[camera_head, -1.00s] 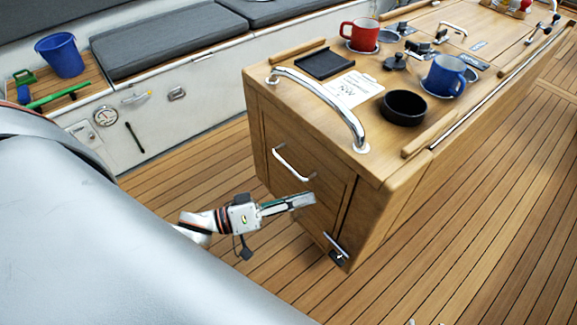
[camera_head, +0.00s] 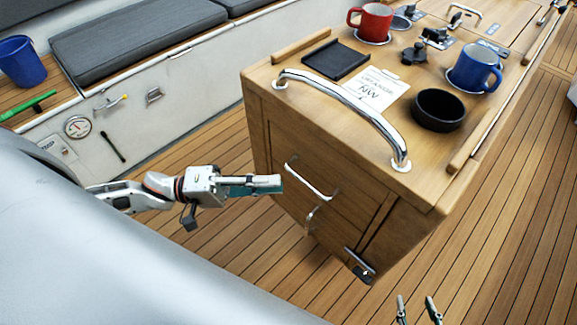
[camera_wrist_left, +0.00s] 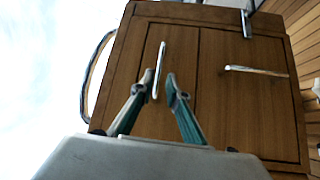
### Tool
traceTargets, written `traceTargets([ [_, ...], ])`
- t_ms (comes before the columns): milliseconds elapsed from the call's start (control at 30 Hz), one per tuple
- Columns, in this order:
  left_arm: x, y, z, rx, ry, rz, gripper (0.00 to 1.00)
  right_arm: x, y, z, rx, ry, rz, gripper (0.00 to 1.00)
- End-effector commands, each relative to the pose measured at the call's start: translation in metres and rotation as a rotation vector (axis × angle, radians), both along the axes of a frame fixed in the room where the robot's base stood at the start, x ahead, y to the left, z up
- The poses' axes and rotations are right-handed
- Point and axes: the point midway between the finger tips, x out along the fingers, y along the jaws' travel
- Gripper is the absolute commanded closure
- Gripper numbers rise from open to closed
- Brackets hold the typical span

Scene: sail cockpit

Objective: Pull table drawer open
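The wooden table (camera_head: 262,150) stands ahead of me, its drawer front (camera_head: 345,205) flush with the cabinet face. The drawer's silver bar handle (camera_head: 311,180) crosses the upper part of that face. My left gripper (camera_head: 280,184) is just left of this handle, pointing at it. In the left wrist view, the left gripper's fingers (camera_wrist_left: 160,78) are apart, and the handle (camera_wrist_left: 161,62) appears between their tips. I cannot tell whether they touch it. My right gripper (camera_head: 418,308) is at the bottom edge, its fingers apart and empty, away from the table.
A second handle (camera_head: 312,216) is lower on the cabinet face; it also shows in the wrist view (camera_wrist_left: 256,71). A chrome rail (camera_head: 345,103) edges the tabletop. A black bowl (camera_head: 440,110) and blue mug (camera_head: 474,69) stand on top. Plank floor (camera_head: 250,255) around is clear.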

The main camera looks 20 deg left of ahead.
Motion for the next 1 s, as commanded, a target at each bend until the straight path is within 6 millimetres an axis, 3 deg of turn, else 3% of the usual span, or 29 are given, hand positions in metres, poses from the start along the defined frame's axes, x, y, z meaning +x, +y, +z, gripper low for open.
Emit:
traceTargets([
  [267,0.004,-0.009,0.002,-0.002,-0.003,0.000,0.85,-0.003,-0.002,-0.002,-0.004,0.005,0.002,0.60],
  [700,0.029,-0.064,0.009,-0.002,-0.002,0.002,0.85,-0.003,-0.004,-0.003,-0.009,0.007,0.003,0.60],
  [1000,0.032,-0.071,0.010,0.001,0.000,0.001,0.85,-0.003,-0.003,-0.003,-0.008,0.007,0.004,0.60],
])
